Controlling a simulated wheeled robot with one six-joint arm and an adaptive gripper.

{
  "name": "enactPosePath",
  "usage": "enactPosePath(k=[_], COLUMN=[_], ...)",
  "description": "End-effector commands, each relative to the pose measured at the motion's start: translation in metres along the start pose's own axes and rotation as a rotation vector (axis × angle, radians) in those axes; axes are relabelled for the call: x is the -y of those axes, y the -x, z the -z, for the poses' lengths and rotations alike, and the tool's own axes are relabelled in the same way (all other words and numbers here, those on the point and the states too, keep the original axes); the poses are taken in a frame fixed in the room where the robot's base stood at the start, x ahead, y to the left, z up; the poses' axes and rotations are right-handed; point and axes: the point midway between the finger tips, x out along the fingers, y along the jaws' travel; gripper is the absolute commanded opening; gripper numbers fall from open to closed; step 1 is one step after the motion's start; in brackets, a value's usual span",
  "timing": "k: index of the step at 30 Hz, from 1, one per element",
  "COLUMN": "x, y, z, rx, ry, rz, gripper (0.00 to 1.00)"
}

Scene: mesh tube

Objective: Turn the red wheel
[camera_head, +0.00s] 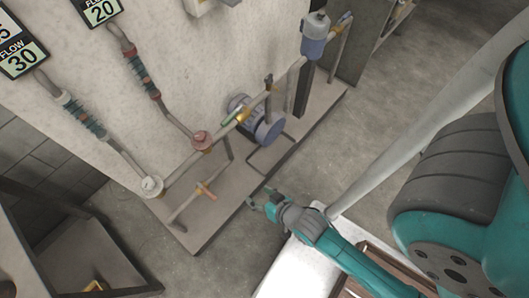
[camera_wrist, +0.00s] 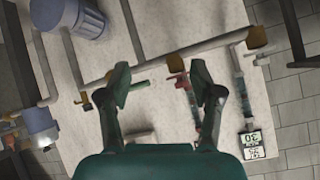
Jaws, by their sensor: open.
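A small red wheel (camera_head: 201,140) sits on top of a fitting on the pipe run, at the foot of a sloping tube in the head view. A red part in the same place on the pipe shows between my fingers in the wrist view (camera_wrist: 175,64); its round shape is not clear there. My gripper (camera_head: 262,201) is at the platform's front edge, to the lower right of the wheel and apart from it. In the wrist view my gripper (camera_wrist: 160,84) has its two fingers wide apart, with nothing held between them.
A pale wheel or fitting (camera_head: 152,186) stands at the pipe's lower left. A valve with a red handle (camera_head: 206,190) sits on a lower pipe. A blue-grey motor (camera_head: 262,122) and a blue canister (camera_head: 315,35) stand farther right. Bare concrete floor (camera_head: 385,95) lies right of the platform.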

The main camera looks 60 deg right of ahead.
Motion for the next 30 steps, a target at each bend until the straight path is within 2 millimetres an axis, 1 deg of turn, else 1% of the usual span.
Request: enactPosePath(k=[1,3,8,27,30], x=[0.001,0.002,0.004,0.004,0.005], y=[0.007,0.013,0.022,0.024,0.028], z=[-0.001,0.0,0.0,0.001,0.001], rx=[-0.007,-0.016,-0.03,-0.034,-0.038], ry=[0.01,0.022,0.039,0.042,0.048], rz=[0.006,0.012,0.021,0.023,0.026], gripper=[0.65,0.65,0.65,0.65,0.65])
